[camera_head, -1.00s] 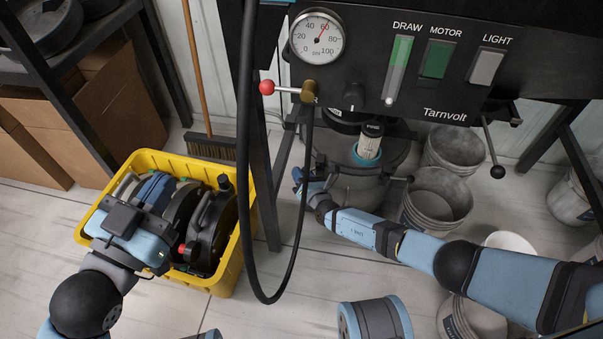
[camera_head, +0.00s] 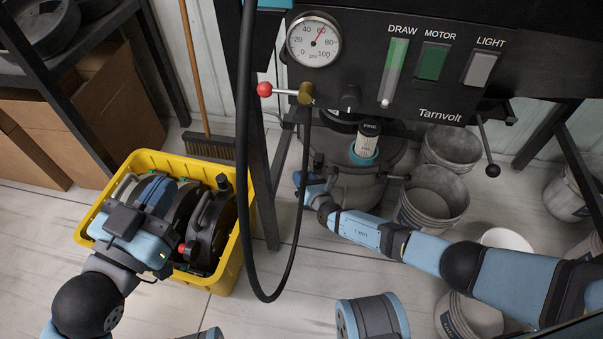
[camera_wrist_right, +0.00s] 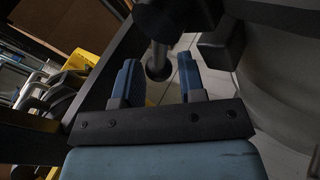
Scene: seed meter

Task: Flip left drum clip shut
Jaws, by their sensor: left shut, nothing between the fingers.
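The grey drum (camera_head: 352,192) stands under the dark control panel. A clip handle (camera_head: 397,177) sticks out on its right side. My right gripper (camera_head: 299,179) is at the drum's left side, where the left clip is mostly hidden in the head view. In the right wrist view, my right gripper (camera_wrist_right: 158,82) is open, with its blue fingers apart. A dark rod with a rounded end (camera_wrist_right: 157,62), probably the left clip's lever, shows between or just beyond the fingers; contact cannot be told. My left gripper (camera_head: 155,193) is shut and empty over the yellow bin.
The yellow bin (camera_head: 222,284) holds dark round machine parts. A black hose (camera_head: 262,290) hangs between the bin and the drum, beside a dark frame post. Grey buckets (camera_head: 435,195) stand right of the drum. A blue-and-grey spool-like part (camera_head: 372,318) is at the bottom.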

